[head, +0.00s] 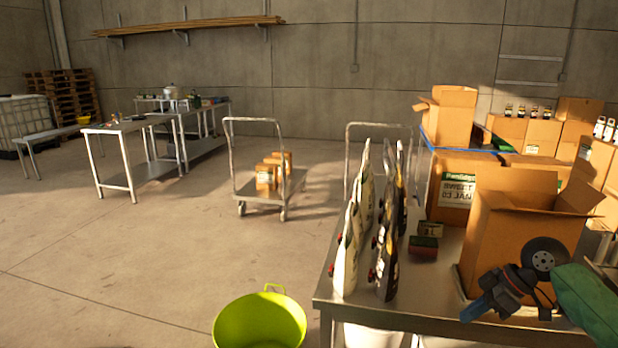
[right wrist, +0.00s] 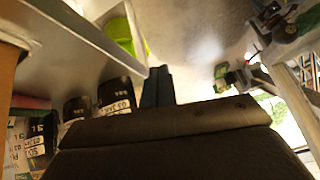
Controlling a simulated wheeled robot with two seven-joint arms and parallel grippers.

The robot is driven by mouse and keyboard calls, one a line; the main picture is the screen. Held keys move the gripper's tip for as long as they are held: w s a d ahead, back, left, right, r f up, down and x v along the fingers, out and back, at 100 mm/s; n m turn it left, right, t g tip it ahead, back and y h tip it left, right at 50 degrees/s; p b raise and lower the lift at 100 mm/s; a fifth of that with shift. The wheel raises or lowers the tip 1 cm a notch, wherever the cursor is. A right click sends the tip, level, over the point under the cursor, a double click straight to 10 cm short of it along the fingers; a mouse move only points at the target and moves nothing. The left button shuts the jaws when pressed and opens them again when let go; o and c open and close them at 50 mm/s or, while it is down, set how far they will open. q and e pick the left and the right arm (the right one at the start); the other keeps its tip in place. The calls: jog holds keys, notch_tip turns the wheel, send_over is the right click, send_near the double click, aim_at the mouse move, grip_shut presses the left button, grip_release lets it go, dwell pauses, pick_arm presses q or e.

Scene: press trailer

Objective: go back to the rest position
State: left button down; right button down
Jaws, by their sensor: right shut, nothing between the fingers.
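My right gripper (head: 482,306) is in the lower right of the head view, in front of an open cardboard box (head: 500,235) on the metal table (head: 430,290). Its fingers are shut and hold nothing. In the right wrist view the fingers (right wrist: 157,86) show together as a dark narrow pair beyond the gripper body. My left gripper is not in the head view.
A lime bucket (head: 260,322) stands on the floor. A trolley (head: 280,190) is farther back, with open floor to its left.

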jog(key=s+a+f+m+h, duration=0.1)
jog(key=s+a+f, duration=0.3)
jog(key=f, duration=0.4)
jog(key=s+a+f+m, duration=0.2)
jog(key=s+a+f, duration=0.15)
jog(key=f, duration=0.55)
jog(key=s+a+f+m+h, duration=0.1)
jog(key=s+a+f, duration=0.3)
jog(key=f, duration=0.4)
jog(key=s+a+f+m+h, duration=0.2)
jog(key=s+a+f+m, duration=0.1)
jog(key=s, duration=0.7)
jog(key=s+a+f+m+h, duration=0.1)
jog(key=s+a+f+m, duration=0.2)
jog(key=s+a+f, duration=0.2)
jog(key=s+f, duration=0.3)
jog(key=s, duration=0.2)
jog(key=shift+a+m+h, duration=0.25)
jog(key=shift+m+h, duration=0.05)
jog(key=shift+h, duration=0.1)
jog(key=shift+w+d, duration=0.1)
